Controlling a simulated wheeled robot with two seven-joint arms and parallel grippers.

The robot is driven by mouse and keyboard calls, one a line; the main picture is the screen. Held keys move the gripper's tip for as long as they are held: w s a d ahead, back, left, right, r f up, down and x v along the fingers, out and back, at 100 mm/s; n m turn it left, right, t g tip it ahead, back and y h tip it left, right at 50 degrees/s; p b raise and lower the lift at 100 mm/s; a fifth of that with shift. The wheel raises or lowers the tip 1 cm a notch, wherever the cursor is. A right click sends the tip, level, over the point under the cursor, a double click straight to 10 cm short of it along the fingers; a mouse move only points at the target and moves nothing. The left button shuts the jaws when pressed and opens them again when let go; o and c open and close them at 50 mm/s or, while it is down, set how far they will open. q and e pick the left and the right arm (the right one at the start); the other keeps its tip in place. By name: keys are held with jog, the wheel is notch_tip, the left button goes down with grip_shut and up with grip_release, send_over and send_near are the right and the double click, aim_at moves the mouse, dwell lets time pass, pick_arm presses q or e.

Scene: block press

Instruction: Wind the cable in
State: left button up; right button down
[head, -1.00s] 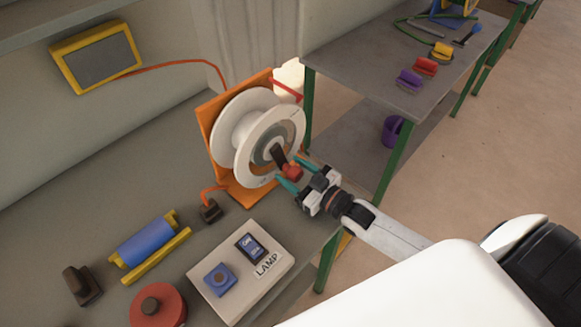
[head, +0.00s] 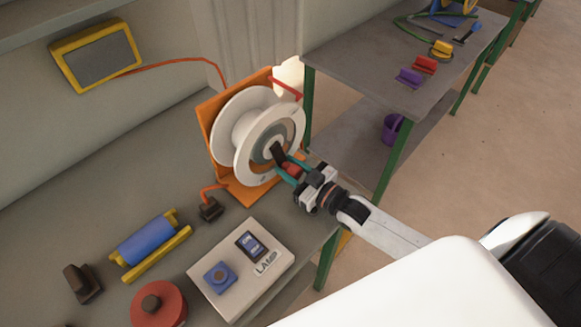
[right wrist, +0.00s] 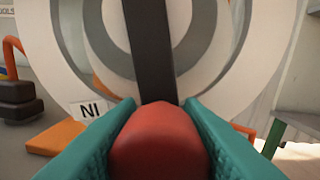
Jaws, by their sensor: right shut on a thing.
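The white cable reel (head: 250,130) stands upright on its orange stand (head: 217,150) on the bench. A dark crank arm (head: 277,152) sits on the reel's face and ends in a red knob (head: 291,170). My right gripper (head: 293,172) has its teal fingers on both sides of the knob and is shut on it. In the right wrist view the red knob (right wrist: 158,143) fills the space between the fingers, with the dark crank (right wrist: 150,50) behind it. An orange cable (head: 180,64) runs along the wall behind the reel. My left gripper is not in view.
A yellow-framed panel (head: 97,57) hangs on the wall. A grey shelf unit (head: 400,60) stands to the right.

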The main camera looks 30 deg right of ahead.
aim_at(255, 172)
jog(key=shift+a, duration=0.1)
jog(key=a+m, duration=0.1)
jog(key=a+m+p, duration=0.1)
jog(key=m, duration=0.1)
jog(key=shift+s, duration=0.35)
jog(key=a+m+p, duration=0.1)
jog(key=m, duration=0.1)
jog(key=a+m, duration=0.1)
jog(key=m, duration=0.1)
jog(key=shift+s+r+p, duration=0.2)
jog(key=shift+s+p, duration=0.2)
jog(key=m, duration=0.1)
jog(key=a+m, duration=0.1)
jog(key=a+r+m+p, duration=0.1)
jog(key=shift+s+m+t, duration=0.3)
jog(key=shift+m, duration=0.1)
jog(key=shift+s+a+r+m+h+p, duration=0.15)
jog(key=shift+a+r+m+p, duration=0.25)
jog(key=shift+m, duration=0.65)
jog(key=shift+s+a+r+m+h+p, duration=0.15)
jog(key=shift+a+r+m+p, duration=0.3)
jog(key=shift+m, duration=0.6)
jog(key=shift+d+r, duration=0.1)
jog(key=c, duration=1)
grip_release()
